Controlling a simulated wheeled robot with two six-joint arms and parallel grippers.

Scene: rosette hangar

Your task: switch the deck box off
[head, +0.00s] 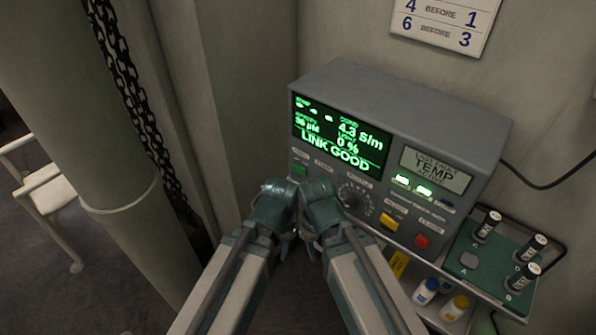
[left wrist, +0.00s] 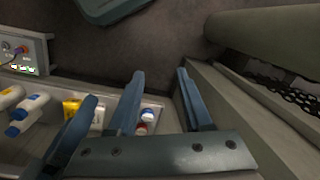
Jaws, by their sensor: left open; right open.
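The deck box (head: 392,160) is a grey case against the wall. Its green-lit screen (head: 338,136) reads LINK GOOD, and a second display reads TEMP. Its front has a green button (head: 300,170), a round dial (head: 355,196), a yellow button (head: 389,222) and a red button (head: 422,241). Small green lamps are lit below the TEMP display. My left gripper (left wrist: 160,105) is open and empty in the left wrist view. My right gripper (head: 312,246) is open before the box's lower left; its fingers are mostly hidden. The left one is beside it. Most labels are unreadable.
A green board (head: 486,272) with several black-capped posts sits at the right. Bottles (head: 425,291) stand on a shelf below the box. A thick pipe (head: 100,170) and a chain (head: 135,95) stand at the left. A white chair (head: 45,195) is farther left.

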